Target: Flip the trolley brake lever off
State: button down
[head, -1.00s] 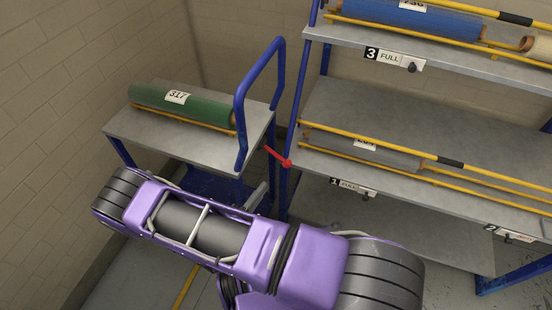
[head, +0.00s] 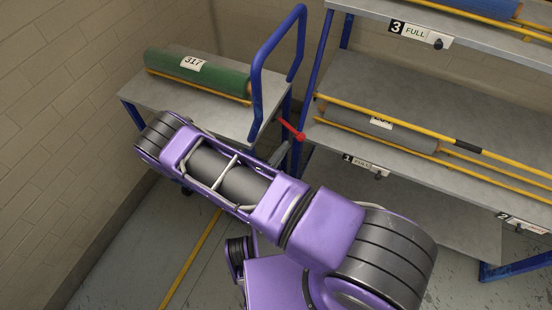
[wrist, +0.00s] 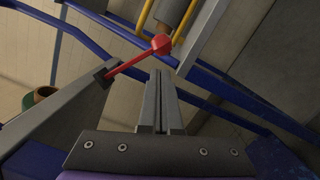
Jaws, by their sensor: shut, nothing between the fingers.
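The trolley (head: 205,98) stands at the left against the wall, with a blue push handle (head: 256,75) and a green roll marked 317 (head: 190,66) on its top. The red brake lever (head: 291,129) with a round knob sticks out from the trolley's right side, towards the shelf rack. In the wrist view the lever (wrist: 130,63) runs from a dark pivot on the trolley edge up to its red ball. My gripper (wrist: 161,76) is shut and empty; its fingertips are just below the knob, and I cannot tell whether they touch. In the head view my arm hides most of the gripper.
A shelf rack (head: 400,148) with yellow rails and several rolls stands close to the trolley's right, leaving a narrow gap around the lever. A brick wall (head: 50,120) bounds the left. Floor (head: 140,240) is clear in front.

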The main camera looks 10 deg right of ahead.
aim_at(291, 129)
jog(key=shift+x, duration=1.45)
